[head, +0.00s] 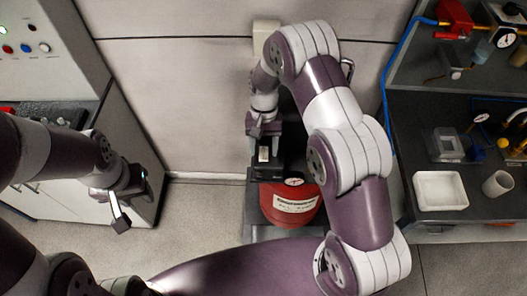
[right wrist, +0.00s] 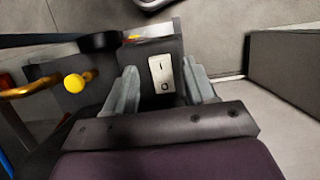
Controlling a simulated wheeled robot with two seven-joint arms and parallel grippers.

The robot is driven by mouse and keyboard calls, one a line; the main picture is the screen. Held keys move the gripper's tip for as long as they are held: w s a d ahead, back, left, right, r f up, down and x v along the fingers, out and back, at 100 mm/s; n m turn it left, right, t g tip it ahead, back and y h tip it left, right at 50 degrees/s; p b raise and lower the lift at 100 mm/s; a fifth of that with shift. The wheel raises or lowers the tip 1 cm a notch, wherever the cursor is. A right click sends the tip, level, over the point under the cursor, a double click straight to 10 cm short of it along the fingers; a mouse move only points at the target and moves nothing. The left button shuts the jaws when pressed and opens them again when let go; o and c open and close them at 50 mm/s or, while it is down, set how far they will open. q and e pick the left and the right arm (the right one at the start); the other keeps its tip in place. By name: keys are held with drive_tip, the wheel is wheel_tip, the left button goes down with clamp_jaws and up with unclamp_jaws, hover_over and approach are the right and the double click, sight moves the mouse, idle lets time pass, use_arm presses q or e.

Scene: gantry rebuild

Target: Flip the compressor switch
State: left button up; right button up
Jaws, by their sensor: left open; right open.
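The compressor has a red tank (head: 290,205) with a white label and a round gauge (head: 294,181). A dark switch box stands on top, behind the tank in the head view. Its pale rocker switch (head: 264,154), marked I and O, also shows in the right wrist view (right wrist: 161,74). My right gripper (head: 259,128) is beside the box. In the right wrist view its two open fingers (right wrist: 159,72) stand on either side of the switch, with nothing between them but the switch face. Contact cannot be told. My left gripper (head: 120,222) is open and empty, far left of the compressor.
A black bench (head: 460,215) at right holds a white tray (head: 441,190), a cup (head: 497,184) and brass fittings. A control cabinet (head: 50,72) is at left. A yellow knob (right wrist: 75,83) on a brass pipe is left of the right gripper. Floor shows between cabinet and compressor.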

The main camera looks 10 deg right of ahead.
drive_tip(key=shift+b+v, duration=0.35)
drive_tip(key=shift+v, duration=0.55)
drive_tip(key=p+v, duration=0.1)
drive_tip(key=v, duration=0.2)
drive_tip(key=shift+r+p, duration=0.1)
drive_tip(key=shift+p, duration=0.2)
wheel_tip(320, 180, up, 5)
drive_tip(key=p, duration=0.6)
hover_over(264, 152)
drive_tip(key=w, duration=0.1)
drive_tip(key=shift+w+d+r+p, duration=0.2)
drive_tip(key=shift+w+d+p, duration=0.05)
drive_tip(key=shift+w+p, duration=0.15)
drive_tip(key=shift+f, duration=0.1)
